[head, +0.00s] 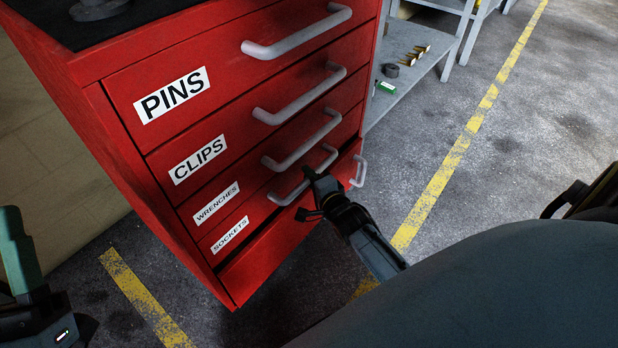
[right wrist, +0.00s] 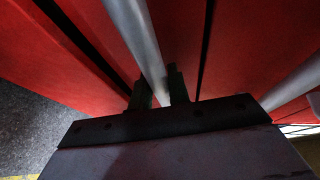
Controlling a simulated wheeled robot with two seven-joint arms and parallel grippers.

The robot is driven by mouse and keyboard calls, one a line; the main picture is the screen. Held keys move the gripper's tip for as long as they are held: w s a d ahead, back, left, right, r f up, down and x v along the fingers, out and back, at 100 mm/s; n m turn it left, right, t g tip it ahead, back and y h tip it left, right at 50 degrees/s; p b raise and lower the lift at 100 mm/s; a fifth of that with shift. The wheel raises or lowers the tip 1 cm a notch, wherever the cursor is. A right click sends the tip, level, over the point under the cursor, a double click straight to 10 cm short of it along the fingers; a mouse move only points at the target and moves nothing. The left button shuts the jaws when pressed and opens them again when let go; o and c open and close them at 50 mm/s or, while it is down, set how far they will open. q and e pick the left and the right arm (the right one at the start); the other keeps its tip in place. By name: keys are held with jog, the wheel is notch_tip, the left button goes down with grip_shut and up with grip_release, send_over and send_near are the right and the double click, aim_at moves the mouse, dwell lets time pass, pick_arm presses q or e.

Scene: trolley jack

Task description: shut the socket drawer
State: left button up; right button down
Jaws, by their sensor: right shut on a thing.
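The red cabinet (head: 97,117) stands at upper left in the head view, its drawers labelled PINS, CLIPS, WRENCHES and SOCKETS from the top. The socket drawer (head: 247,217) is the lowest labelled one. A dark band runs under its front; how far it stands out is hard to tell. My right gripper (head: 312,180) is shut on the socket drawer's grey bar handle (head: 284,196). In the right wrist view its fingers (right wrist: 157,92) sit on both sides of the handle bar (right wrist: 137,38). My left gripper (head: 20,250) shows only partly at the left edge, away from the cabinet.
An unlabelled red panel (head: 255,268) lies below the socket drawer, with a grey handle (head: 360,171) near its right end. A grey shelf (head: 408,75) with small parts stands behind the cabinet. The floor to the right (head: 500,170) is clear, with yellow lines.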

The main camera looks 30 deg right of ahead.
jog(key=c, duration=1.3)
grip_release()
jog(key=shift+w, duration=0.25)
pick_arm(q)
jog(key=shift+w+f, duration=0.1)
pick_arm(e)
jog(key=shift+s, duration=0.1)
jog(key=shift+s+a+r+p, duration=0.15)
jog(key=shift+s+p, duration=0.2)
jog(key=shift+s, duration=0.2)
pick_arm(q)
notch_tip(320, 180, down, 17)
jog(key=a+g+y+p, duration=0.2)
jog(key=g+y+p, duration=0.2)
jog(key=g, duration=0.9)
jog(key=shift+w+a+g+y+p, duration=0.3)
jog(key=shift+a+p, duration=0.05)
jog(key=shift+p, duration=0.35)
pick_arm(e)
jog(key=shift+s+a+r, duration=0.15)
jog(key=shift+s+r, duration=0.2)
jog(key=shift+s, duration=1.65)
jog(key=shift+s+a+r, duration=0.2)
jog(key=shift+s+r, duration=0.2)
jog(key=shift+s, duration=1.55)
jog(key=shift+s+a+r, duration=0.15)
jog(key=shift+s+r, duration=0.2)
jog(key=shift+s, duration=1.65)
